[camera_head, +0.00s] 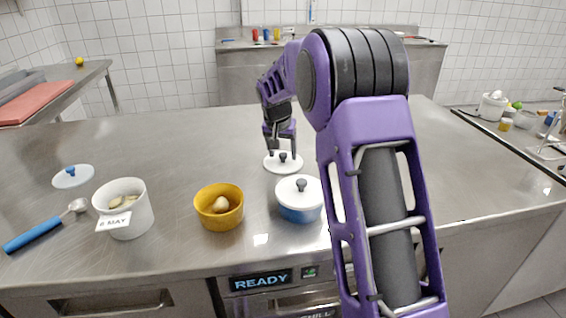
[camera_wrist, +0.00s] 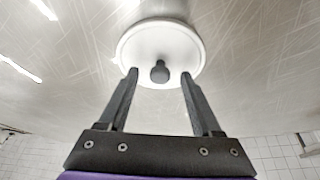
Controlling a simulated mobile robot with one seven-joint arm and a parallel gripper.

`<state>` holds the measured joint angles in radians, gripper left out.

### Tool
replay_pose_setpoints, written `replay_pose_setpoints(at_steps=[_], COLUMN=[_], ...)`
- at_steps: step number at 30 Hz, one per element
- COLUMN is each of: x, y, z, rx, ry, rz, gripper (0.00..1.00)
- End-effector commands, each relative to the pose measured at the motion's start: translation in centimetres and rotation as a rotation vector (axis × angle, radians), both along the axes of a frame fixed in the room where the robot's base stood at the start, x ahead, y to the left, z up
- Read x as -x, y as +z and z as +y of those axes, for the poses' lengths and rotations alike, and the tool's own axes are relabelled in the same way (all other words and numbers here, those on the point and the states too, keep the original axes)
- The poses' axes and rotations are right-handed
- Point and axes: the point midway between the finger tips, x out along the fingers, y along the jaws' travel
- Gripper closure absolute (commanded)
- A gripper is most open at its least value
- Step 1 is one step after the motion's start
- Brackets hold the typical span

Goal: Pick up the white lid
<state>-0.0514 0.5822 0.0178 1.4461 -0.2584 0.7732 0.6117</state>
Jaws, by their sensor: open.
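A round white lid (camera_head: 273,165) with a dark knob lies flat on the steel counter. My gripper (camera_head: 282,153) is above it, with its fingers pointing down and apart. In the wrist view the white lid (camera_wrist: 160,38) is ahead of my gripper (camera_wrist: 160,74), and its knob shows between the two open fingertips. Nothing is held. I cannot tell whether the fingertips are level with the knob or still above it.
A blue pot (camera_head: 301,214) with a white, dark-knobbed lid stands just in front. A yellow bowl (camera_head: 219,222), a white labelled pot (camera_head: 133,222), a pale blue-and-white lid (camera_head: 73,176) and a blue-handled spoon (camera_head: 33,236) are to the left. The counter behind is clear.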

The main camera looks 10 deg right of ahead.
Motion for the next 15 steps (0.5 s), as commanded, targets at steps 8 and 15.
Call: replay_pose_setpoints(at_steps=[8, 15], x=[0.02, 0.03], y=[0.01, 0.02], z=[0.00, 0.01], rx=[0.000, 0.000], ry=[0.000, 0.000], rz=[0.001, 0.001], gripper=[0.75, 1.00])
